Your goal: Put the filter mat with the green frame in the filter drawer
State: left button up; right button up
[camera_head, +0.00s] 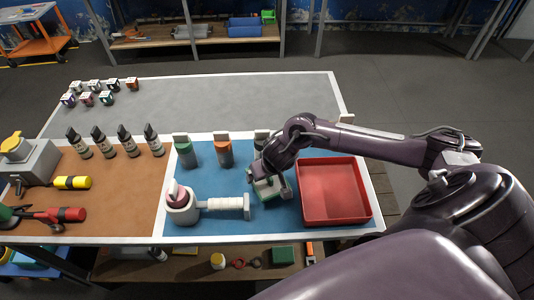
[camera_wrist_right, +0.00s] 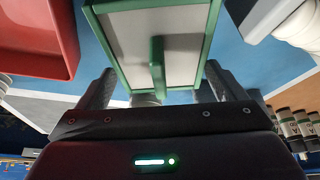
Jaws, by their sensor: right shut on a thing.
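The filter mat with the green frame (camera_wrist_right: 115,48) fills the top middle of the right wrist view, with a pale grey panel and a green bar on it. My right gripper (camera_wrist_right: 158,78) is shut on this mat, one finger on each side. In the head view my right gripper (camera_head: 268,186) is over the blue part of the table, left of a red open box (camera_head: 333,218); the mat (camera_head: 266,190) shows partly under it. I cannot tell whether the mat touches the table. No thing is clearly recognisable as the filter drawer. My left gripper is not in view.
A green bottle (camera_head: 186,152) and an orange one (camera_head: 223,152) stand behind. Several dark bottles (camera_head: 102,142) stand on the brown part. The grey rear table (camera_head: 230,105) is mostly clear.

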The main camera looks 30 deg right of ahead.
aim_at(267, 180)
jog(key=shift+f, duration=1.9)
jog(key=o, duration=0.7)
jog(key=shift+f, duration=0.1)
